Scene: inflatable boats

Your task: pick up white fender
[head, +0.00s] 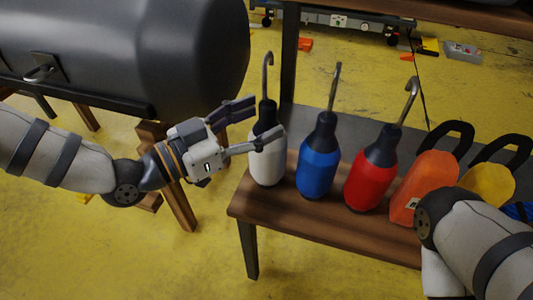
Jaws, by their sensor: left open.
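The white fender (267,166) stands upright at the left end of a brown wooden bench. It has a black top and a grey hook above. My left gripper (250,122) is open at the fender's upper part. One finger lies across the front of the black top and the other is to the left, near its edge. I cannot tell whether they touch it. My right arm reaches in at the lower right, and its gripper is not visible.
A blue fender (317,170) and a red fender (368,182) stand right of the white one on the bench (290,215). Orange (428,175) and yellow (488,186) items with black handles are further right. A dark grey boat tube (130,50) on wooden supports fills the upper left.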

